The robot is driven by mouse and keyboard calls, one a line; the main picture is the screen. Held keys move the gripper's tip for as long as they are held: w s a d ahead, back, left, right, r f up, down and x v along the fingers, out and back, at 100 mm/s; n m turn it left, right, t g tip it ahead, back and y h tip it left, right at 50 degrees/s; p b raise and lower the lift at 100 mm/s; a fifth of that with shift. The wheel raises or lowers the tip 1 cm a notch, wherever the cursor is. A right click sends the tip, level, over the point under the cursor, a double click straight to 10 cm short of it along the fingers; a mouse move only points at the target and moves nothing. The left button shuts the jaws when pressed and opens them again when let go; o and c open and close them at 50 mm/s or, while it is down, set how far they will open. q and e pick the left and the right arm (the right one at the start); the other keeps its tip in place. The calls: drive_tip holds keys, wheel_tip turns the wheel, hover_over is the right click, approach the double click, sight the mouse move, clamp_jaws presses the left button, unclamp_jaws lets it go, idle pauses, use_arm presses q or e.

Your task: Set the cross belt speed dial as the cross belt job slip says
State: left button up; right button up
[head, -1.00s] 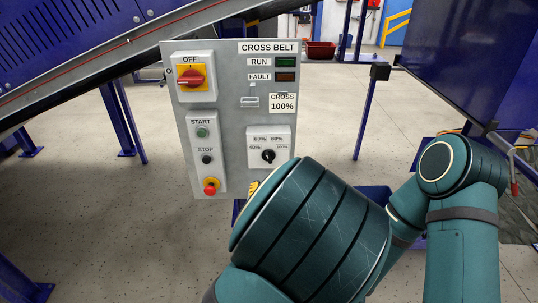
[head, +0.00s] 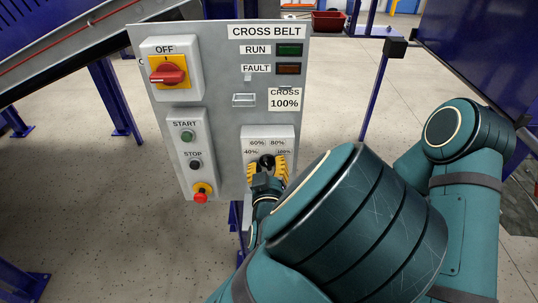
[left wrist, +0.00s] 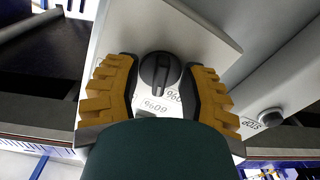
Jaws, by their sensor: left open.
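The cross belt speed dial is a black knob (head: 266,161) on a white plate (head: 284,133) low on the grey panel, with 40%, 60%, 80% and 100% marked around it. The job slip (head: 285,99) above it reads CROSS 100%. My left gripper (head: 267,172) is open at the dial, its yellow-padded fingers on either side of the knob. In the left wrist view, the knob (left wrist: 160,70) sits between the fingertips with a gap on each side. My right gripper is not in view.
The panel also has a red OFF switch (head: 168,73), a START button (head: 188,136), a STOP button (head: 196,165) and a red mushroom button (head: 201,195) left of the dial. A blue post (head: 374,105) stands to the right.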

use_arm(q)
drive_tip(key=shift+w, duration=0.1)
clamp_jaws()
